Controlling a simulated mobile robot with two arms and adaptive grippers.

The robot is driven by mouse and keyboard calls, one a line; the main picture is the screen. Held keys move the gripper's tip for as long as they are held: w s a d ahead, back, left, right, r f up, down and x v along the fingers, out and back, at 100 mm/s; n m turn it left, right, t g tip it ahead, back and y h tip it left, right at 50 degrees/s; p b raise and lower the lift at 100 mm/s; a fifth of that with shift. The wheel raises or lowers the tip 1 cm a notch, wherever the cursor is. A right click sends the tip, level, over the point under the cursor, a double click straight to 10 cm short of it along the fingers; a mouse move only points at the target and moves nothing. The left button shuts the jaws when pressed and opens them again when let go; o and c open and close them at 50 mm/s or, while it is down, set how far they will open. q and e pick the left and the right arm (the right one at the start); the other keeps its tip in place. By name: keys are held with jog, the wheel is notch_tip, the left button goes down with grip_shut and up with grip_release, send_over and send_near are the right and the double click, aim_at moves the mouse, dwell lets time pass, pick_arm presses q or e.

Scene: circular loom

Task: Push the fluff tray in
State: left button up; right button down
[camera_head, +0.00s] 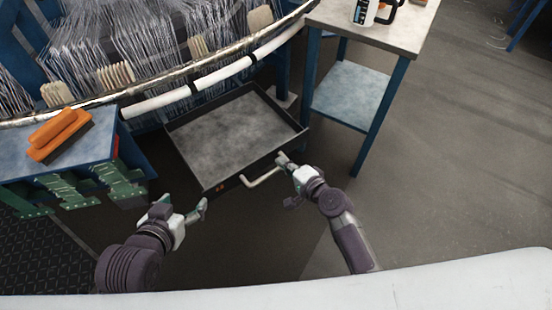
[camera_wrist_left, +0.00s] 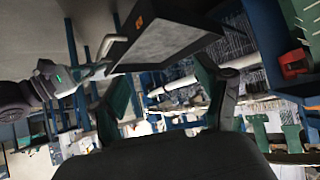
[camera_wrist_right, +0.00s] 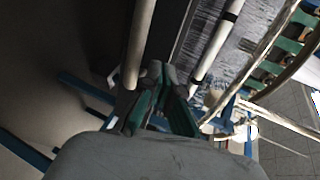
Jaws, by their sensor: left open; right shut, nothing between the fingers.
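The fluff tray (camera_head: 232,132) is a dark, shallow, empty-looking drawer under the loom, standing pulled out. It has a pale bar handle (camera_head: 262,180) on its front. The tray also shows in the left wrist view (camera_wrist_left: 165,40). My right gripper (camera_head: 283,160) is shut and empty, its fingertips at the right end of the handle; whether they touch it I cannot tell. In the right wrist view its fingers (camera_wrist_right: 158,80) are beside a pale bar. My left gripper (camera_head: 186,203) is open and empty, in front of the tray's left front corner and apart from it.
A blue-legged table (camera_head: 350,92) with a bottle (camera_head: 364,12) stands right of the tray. A blue bench (camera_head: 60,160) with an orange brush (camera_head: 60,132) stands left. The loom's white tube (camera_head: 200,84) runs above the tray's back. Floor at the right is clear.

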aim_at(270, 153)
jog(key=x, duration=0.3)
jog(key=shift+w+f+b, duration=0.15)
jog(key=shift+b, duration=0.2)
pick_arm(q)
jog(key=shift+w+d+r+t+h, duration=0.15)
jog(key=shift+w+d+r+t, duration=0.1)
jog(key=shift+w+r+t, duration=0.35)
jog(key=shift+w+d+r+t+h, duration=0.2)
jog(key=shift+w+r+t, duration=0.25)
jog(key=shift+r, duration=0.25)
jog(key=shift+w+d+r+t+h, duration=0.15)
jog(key=shift+w+d+r+t, duration=0.1)
jog(key=shift+w+r+t, duration=0.35)
pick_arm(e)
jog(key=shift+w+a, duration=0.25)
